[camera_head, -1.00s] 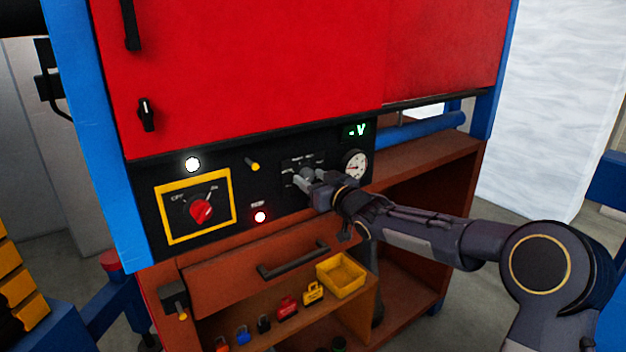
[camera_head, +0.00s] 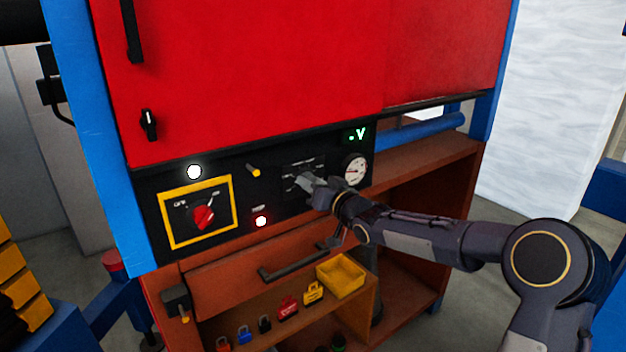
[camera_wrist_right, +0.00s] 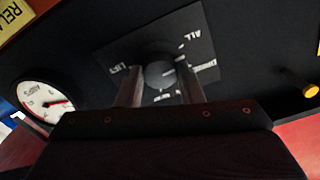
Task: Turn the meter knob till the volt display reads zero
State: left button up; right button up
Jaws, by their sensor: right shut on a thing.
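The meter knob (camera_wrist_right: 160,72) is a dark round knob on a labelled plate (camera_wrist_right: 125,50), seen in the right wrist view. My right gripper (camera_wrist_right: 160,85) has one finger on each side of it and is shut on it. The volt display (camera_head: 357,134) glows green at the panel's upper right. A "V" shows, but any digits are too small to read. My left gripper is not in view.
A round dial gauge (camera_head: 355,170) sits right of the gripper. A drawer handle (camera_head: 293,262) juts out below.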

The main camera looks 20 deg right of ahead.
jog(key=shift+m+p, duration=0.45)
jog(key=shift+m, duration=2.05)
jog(key=o, duration=1)
jog(key=shift+c, duration=0.2)
jog(key=b+v, duration=0.1)
jog(key=v, duration=0.6)
jog(key=shift+s+d, duration=0.15)
jog(key=shift+s, duration=0.2)
